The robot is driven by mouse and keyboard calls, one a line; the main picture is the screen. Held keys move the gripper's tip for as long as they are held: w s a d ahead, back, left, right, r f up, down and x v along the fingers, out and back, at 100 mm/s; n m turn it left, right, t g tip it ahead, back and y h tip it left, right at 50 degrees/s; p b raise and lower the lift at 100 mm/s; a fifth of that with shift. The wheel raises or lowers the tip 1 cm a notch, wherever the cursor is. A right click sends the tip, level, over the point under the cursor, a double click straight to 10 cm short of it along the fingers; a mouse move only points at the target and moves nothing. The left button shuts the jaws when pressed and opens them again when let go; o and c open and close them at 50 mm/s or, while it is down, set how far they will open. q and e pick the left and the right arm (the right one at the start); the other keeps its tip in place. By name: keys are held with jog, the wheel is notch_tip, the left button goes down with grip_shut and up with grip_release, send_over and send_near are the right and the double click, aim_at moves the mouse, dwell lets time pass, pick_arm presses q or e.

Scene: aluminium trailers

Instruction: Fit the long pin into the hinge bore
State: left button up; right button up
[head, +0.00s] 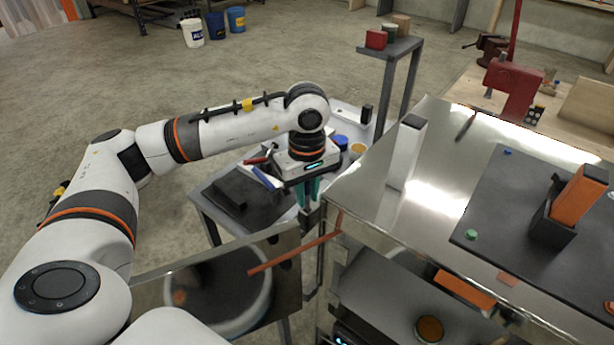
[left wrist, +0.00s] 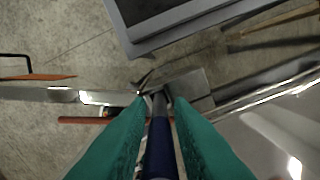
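My left gripper (head: 308,192) points down beside the near left corner of the steel-topped trailer (head: 350,185). Its teal fingers, also seen in the left wrist view (left wrist: 155,98), are shut on the long pin (left wrist: 160,145), which has a dark blue upper part and a grey tip end. The pin's tip points down toward the joint between the polished panel (head: 215,285) and the trailer. Metal parts around the hinge (left wrist: 190,88) show just past the fingertips. The fingers partly hide the bore, and I cannot tell whether the tip is in it. My right gripper is out of view.
A small table with a black block (head: 231,193) stands behind my gripper. A white upright block (head: 407,152) and a dark mat (head: 490,215) with an orange block (head: 578,195) are on the trailer top.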

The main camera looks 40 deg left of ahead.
pick_arm(q)
jog(key=shift+r+b, duration=0.3)
jog(key=shift+r, duration=0.2)
notch_tip(320, 180, up, 10)
jog(key=shift+b, duration=0.6)
jog(key=shift+r, duration=0.6)
